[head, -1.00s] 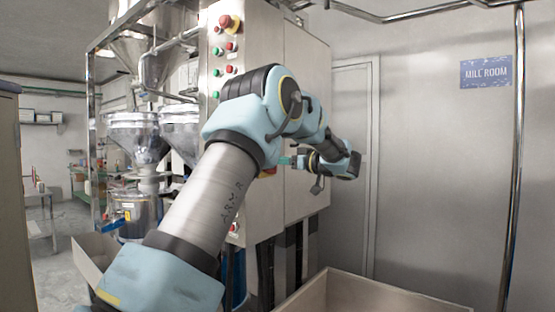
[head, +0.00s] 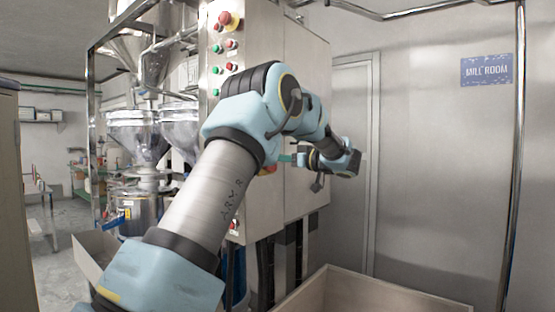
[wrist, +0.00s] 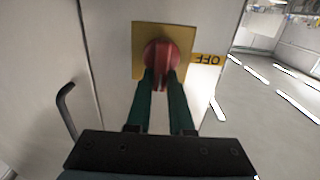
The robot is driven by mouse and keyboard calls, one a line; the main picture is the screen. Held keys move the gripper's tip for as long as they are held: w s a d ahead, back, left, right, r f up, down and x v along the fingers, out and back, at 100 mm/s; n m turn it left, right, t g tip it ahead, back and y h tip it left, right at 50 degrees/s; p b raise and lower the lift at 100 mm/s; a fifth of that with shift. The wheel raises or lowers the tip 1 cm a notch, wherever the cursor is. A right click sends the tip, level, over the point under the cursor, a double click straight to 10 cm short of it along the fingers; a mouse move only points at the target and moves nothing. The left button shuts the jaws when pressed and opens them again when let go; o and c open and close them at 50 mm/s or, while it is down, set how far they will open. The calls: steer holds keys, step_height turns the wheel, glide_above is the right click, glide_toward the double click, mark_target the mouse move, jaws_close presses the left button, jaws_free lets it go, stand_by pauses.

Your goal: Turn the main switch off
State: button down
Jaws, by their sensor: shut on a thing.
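The main switch is a round red knob (wrist: 160,52) on a yellow square plate (wrist: 185,32) on the cabinet side, in the wrist view. Its grip bar appears roughly upright in that picture. A yellow label with OFF (wrist: 208,59), upside down here, sits just right of the plate. The two green fingers of my gripper (wrist: 163,76) are shut on the knob's bar, one on each side. The fingertips hide the lower part of the knob. In the head view, a bit of the yellow plate (head: 268,170) shows behind my arm, and the knob is mostly hidden.
The steel control cabinet (head: 305,100) carries a red emergency button (head: 230,20) and several small buttons above my arm. Steel hoppers (head: 138,135) stand to its left. An open-topped box (head: 375,292) lies below on the right. A black bent handle (wrist: 66,112) shows in the wrist view.

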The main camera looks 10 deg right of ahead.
steer(key=shift+f+b, duration=0.1)
steer(key=shift+b, duration=0.3)
steer(key=n+b, duration=0.4)
steer(key=b, duration=0.1)
steer(key=s+a+f+n+b, duration=0.1)
steer(key=n+b, duration=0.4)
steer(key=b, duration=0.1)
steer(key=n+b, duration=0.5)
steer(key=b, duration=0.1)
steer(key=shift+s+a+f, duration=0.15)
steer(key=shift+f, duration=0.25)
steer(key=n+b, duration=0.3)
steer(key=shift+f+n, duration=0.1)
steer(key=shift+n, duration=0.5)
steer(key=c, duration=0.8)
jaws_free()
steer(key=shift+s, duration=0.1)
